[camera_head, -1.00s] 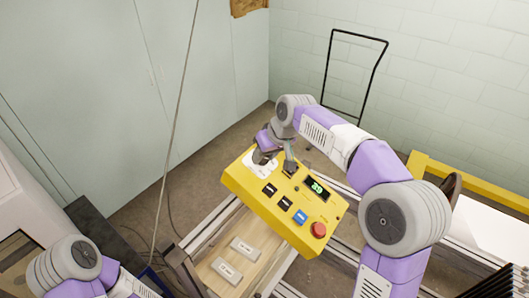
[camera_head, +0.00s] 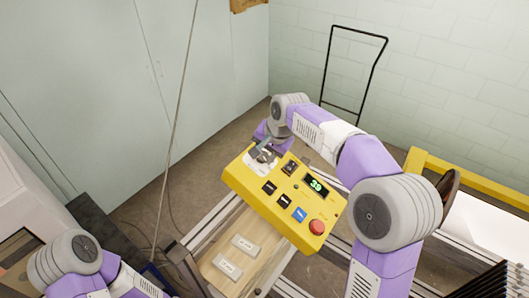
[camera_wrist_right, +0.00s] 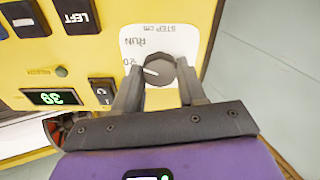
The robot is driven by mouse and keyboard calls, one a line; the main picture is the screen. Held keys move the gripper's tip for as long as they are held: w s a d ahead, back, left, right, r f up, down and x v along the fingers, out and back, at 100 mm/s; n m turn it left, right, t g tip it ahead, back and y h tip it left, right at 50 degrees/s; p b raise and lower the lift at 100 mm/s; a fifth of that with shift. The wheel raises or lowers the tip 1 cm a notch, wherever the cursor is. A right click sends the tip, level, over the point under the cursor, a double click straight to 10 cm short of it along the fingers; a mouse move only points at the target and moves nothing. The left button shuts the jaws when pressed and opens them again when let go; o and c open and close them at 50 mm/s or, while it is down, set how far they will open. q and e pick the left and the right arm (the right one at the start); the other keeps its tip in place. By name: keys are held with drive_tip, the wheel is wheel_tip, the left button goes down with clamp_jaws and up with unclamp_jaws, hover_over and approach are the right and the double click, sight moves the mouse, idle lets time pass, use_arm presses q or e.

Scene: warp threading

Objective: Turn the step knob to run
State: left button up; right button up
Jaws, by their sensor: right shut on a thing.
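The step knob (camera_wrist_right: 162,70) is dark and round with a white pointer mark, on a white label (camera_wrist_right: 150,42) reading "STEP cm", "RUN" and "20". In the right wrist view the label is upside down, and the pointer mark lies on the knob's left side, close to "20" and below "RUN". My right gripper (camera_wrist_right: 160,84) has one finger on each side of the knob and is shut on it. In the head view the right gripper (camera_head: 265,153) covers much of the knob at the upper left of the yellow control box (camera_head: 245,189). My left gripper is out of view.
The box carries a green display (camera_head: 316,185) reading 39, dark buttons, a blue button (camera_head: 299,214) and a red button (camera_head: 317,227). A wooden board (camera_head: 228,278) with two pale labelled blocks lies below the box. A cable (camera_head: 178,110) hangs at left.

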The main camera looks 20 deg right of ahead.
drive_tip(key=shift+w+r+m, duration=0.1)
drive_tip(key=shift+r+m, duration=0.05)
drive_tip(key=shift+m, duration=0.95)
drive_tip(key=shift+r+m, duration=0.15)
drive_tip(key=shift+m, duration=0.95)
drive_tip(key=o, duration=0.8)
drive_tip(key=shift+o, duration=1.3)
drive_tip(key=shift+f, duration=0.15)
drive_tip(key=v, duration=0.7)
drive_tip(key=shift+r, duration=0.3)
